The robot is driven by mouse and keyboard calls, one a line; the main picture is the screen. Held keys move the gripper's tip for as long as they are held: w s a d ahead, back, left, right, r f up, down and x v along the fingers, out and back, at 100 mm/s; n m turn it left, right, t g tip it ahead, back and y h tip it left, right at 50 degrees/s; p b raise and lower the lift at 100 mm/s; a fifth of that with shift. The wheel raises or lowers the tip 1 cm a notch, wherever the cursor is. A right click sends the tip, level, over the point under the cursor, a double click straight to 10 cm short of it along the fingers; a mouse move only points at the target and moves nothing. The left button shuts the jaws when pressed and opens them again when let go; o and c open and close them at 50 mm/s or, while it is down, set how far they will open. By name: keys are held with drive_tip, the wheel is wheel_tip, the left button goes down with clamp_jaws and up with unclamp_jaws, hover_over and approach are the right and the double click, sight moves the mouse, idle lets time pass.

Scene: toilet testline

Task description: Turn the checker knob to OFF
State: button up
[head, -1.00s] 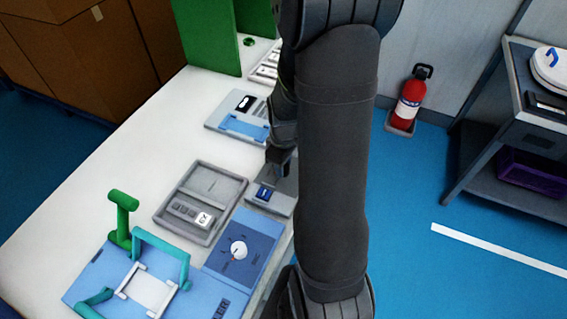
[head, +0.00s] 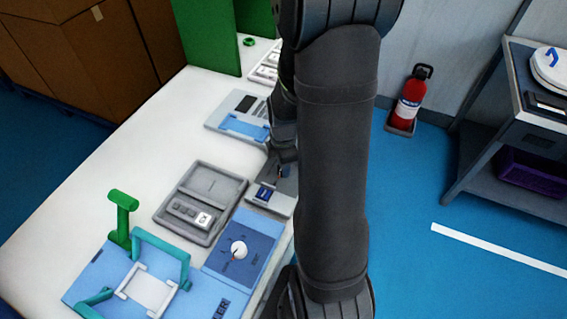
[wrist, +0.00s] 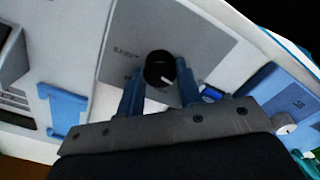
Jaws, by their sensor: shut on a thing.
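Small print beside the knob is too blurred to read. In the head view my gripper (head: 282,170) is at the grey unit (head: 270,201) with a small blue label or screen, partly behind my arm. The knob cannot be made out there.
A device with a dark display (head: 246,104) and light blue cradle stands behind. A grey tray-like unit (head: 193,182) is to the left. A blue panel with a white knob (head: 239,250) and a blue fixture with teal handles (head: 160,246) are in front. The table's left side is clear.

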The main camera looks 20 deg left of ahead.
drive_tip(key=shift+n, duration=0.4)
drive_tip(key=o, duration=1)
drive_tip(key=shift+c, duration=0.2)
drive_tip(key=shift+r, duration=0.1)
wheel_tip(320, 180, up, 17)
drive_tip(key=shift+r, duration=0.15)
wheel_tip(320, 180, down, 18)
drive_tip(key=shift+r, duration=0.25)
idle(0.6)
